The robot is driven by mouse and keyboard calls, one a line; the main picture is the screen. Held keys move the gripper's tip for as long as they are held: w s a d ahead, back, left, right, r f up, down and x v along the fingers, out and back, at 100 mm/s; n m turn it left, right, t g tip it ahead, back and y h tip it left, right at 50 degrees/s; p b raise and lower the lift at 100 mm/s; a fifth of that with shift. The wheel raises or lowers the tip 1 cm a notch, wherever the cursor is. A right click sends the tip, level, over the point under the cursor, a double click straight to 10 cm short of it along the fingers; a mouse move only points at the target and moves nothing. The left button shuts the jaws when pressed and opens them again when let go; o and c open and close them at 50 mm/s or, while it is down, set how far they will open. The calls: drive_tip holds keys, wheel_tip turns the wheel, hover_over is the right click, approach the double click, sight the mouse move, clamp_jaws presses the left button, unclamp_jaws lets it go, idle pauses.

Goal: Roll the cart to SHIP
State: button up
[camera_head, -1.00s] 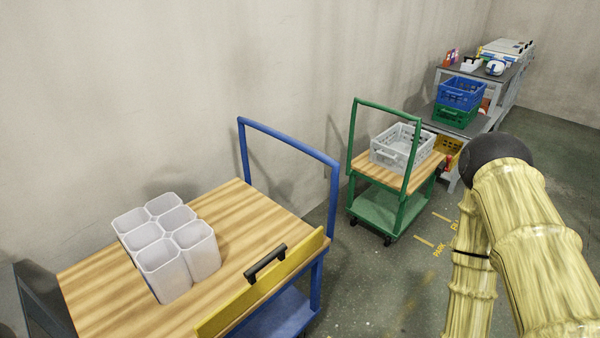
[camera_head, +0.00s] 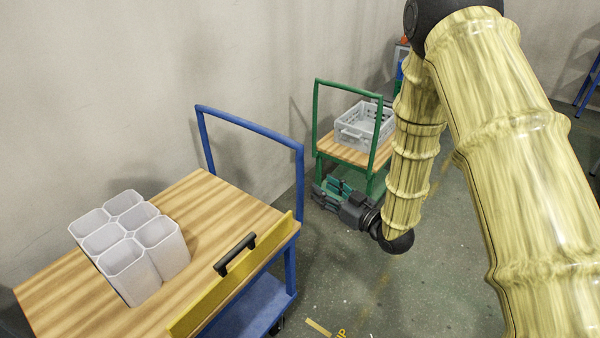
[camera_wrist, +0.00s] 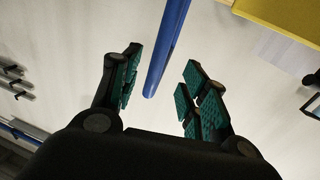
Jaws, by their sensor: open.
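A blue-framed cart with a wooden top (camera_head: 205,210) stands at the left in the head view, with an upright blue push handle (camera_head: 250,128) at its far end. A yellow panel with a black grip (camera_head: 235,268) runs along its near side. A green cart (camera_head: 349,150) stands behind it, carrying a grey crate. My gripper (camera_head: 328,192) is open and empty, right of the blue handle and apart from it in the head view. In the wrist view a blue bar (camera_wrist: 168,48) shows between the open fingers (camera_wrist: 160,90); I cannot tell its depth. Part of the yellow panel (camera_wrist: 285,18) shows there too.
White joined cups (camera_head: 128,240) stand on the blue cart's top. The grey crate (camera_head: 362,127) sits on the green cart. A wall runs behind both carts. Yellow floor lettering (camera_head: 322,328) is partly visible. Grey floor (camera_head: 365,290) is open right of the blue cart.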

sight(300, 172)
drive_tip(key=p+x, duration=0.2)
drive_tip(key=x, duration=0.8)
drive_tip(key=shift+w+a+r, duration=0.1)
drive_tip(key=shift+w+a, duration=0.15)
drive_tip(key=shift+a, duration=0.05)
clamp_jaws()
